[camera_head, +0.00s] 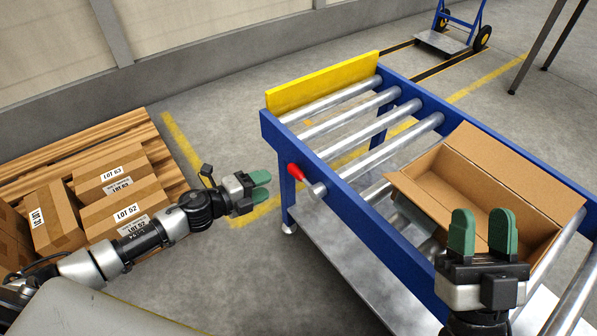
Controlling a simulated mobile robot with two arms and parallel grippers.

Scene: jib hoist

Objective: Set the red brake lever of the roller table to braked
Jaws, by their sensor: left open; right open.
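The red brake lever (296,172) sticks out from the blue side rail of the roller table (350,206), near its yellow end stop, beside a round metal hub (318,190). The red grip points up and to the left in the picture. My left gripper (264,187) is open and empty, a short way to the left of the lever and apart from it. My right gripper (482,233) is open with its green fingertips up, in front of the open cardboard box (470,185) on the rollers. It hides part of the box.
A yellow end stop (322,84) closes the far end of the table. A pallet (150,135) with several labelled cartons (122,207) stands at left. A blue hand truck (450,38) stands at the back. Floor between pallet and table is clear.

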